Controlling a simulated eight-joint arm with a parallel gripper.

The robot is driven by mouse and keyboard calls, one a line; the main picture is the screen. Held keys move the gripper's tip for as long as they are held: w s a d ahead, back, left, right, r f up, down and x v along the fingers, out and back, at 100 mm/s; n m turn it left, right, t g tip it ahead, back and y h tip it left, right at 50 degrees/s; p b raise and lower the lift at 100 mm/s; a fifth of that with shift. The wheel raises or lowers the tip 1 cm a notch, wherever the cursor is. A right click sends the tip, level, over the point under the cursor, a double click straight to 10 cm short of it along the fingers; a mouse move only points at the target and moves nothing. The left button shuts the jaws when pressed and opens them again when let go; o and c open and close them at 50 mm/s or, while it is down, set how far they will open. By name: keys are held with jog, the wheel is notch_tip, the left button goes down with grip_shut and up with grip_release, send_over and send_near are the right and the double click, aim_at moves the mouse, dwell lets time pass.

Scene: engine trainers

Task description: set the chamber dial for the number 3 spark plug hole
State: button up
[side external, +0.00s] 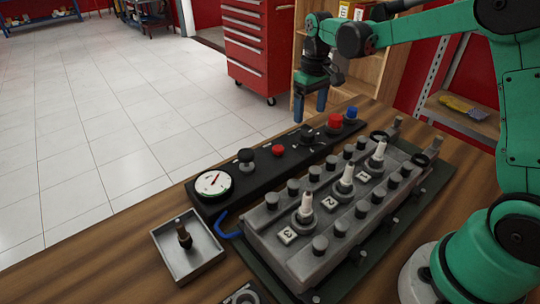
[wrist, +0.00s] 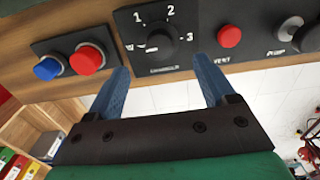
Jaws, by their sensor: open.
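The chamber dial (wrist: 156,46) is a black round knob on a dark panel, with the numbers 1, 2 and 3 around it. In the wrist view the 3 is on its right; I cannot tell surely where its pointer stands. The dial also shows in the side view (side external: 307,134), on the long black panel. My gripper (side external: 310,112) is open and empty, fingers pointing down, above the panel near the dial. In the wrist view my blue fingers (wrist: 161,68) are spread to either side just below the dial, apart from it. The number 3 spark plug (side external: 306,207) stands at the engine head's near end.
A red vent button (side external: 278,150), a black knob (side external: 246,158) and a white gauge (side external: 213,184) lie along the panel. Red (side external: 335,121) and blue (side external: 351,113) buttons are past the dial. The engine head (side external: 275,255) stands alongside. A metal tray (side external: 169,264) holds a dark part.

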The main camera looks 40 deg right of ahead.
aim_at(308, 132)
notch_tip(308, 132, down, 6)
jog(key=shift+r, duration=0.15)
dwell(0.3)
grip_shut()
